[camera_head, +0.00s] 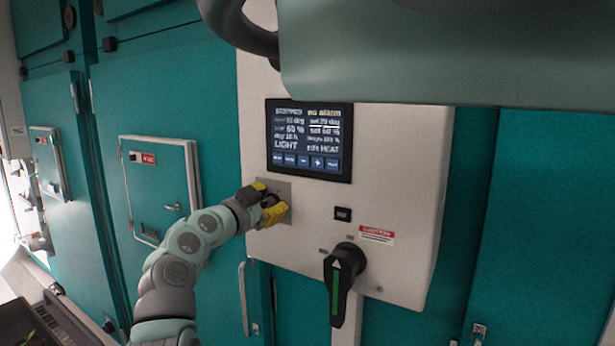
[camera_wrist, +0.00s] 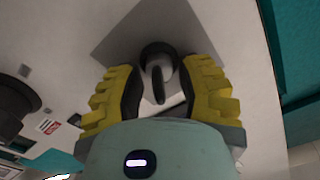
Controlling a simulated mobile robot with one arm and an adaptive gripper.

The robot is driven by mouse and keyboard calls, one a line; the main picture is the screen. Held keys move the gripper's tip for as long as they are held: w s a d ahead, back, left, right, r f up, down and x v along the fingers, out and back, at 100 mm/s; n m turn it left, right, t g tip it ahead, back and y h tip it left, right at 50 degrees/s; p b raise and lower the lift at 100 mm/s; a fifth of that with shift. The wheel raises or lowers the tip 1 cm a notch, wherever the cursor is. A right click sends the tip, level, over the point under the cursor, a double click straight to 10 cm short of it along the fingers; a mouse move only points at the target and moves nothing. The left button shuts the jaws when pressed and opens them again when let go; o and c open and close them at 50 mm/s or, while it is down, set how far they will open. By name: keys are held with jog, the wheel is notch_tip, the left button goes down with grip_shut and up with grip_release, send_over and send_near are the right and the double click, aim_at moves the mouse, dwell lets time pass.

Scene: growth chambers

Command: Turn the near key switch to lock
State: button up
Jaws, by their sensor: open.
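The near key switch (camera_wrist: 158,62) sits on a grey square plate (camera_wrist: 120,38) on the white control panel. In the wrist view it is a dark round barrel with a dark key standing out of it. My gripper (camera_wrist: 160,92) has yellow ridged fingers, one on each side of the key. The fingers are open, with a visible gap around the key. In the head view my gripper (camera_head: 267,205) is at the plate (camera_head: 285,188), below the screen, and covers most of the switch. I cannot read any lock marking.
A lit display (camera_head: 309,139) is above the switch. A large black rotary handle (camera_head: 342,280) with a green stripe is to the lower right, near a small black button (camera_head: 342,214) and a red-white label (camera_head: 377,235). Teal cabinet doors (camera_head: 150,85) flank the white panel (camera_head: 400,160).

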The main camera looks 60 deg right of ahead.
jog(key=shift+o, duration=0.3)
grip_shut()
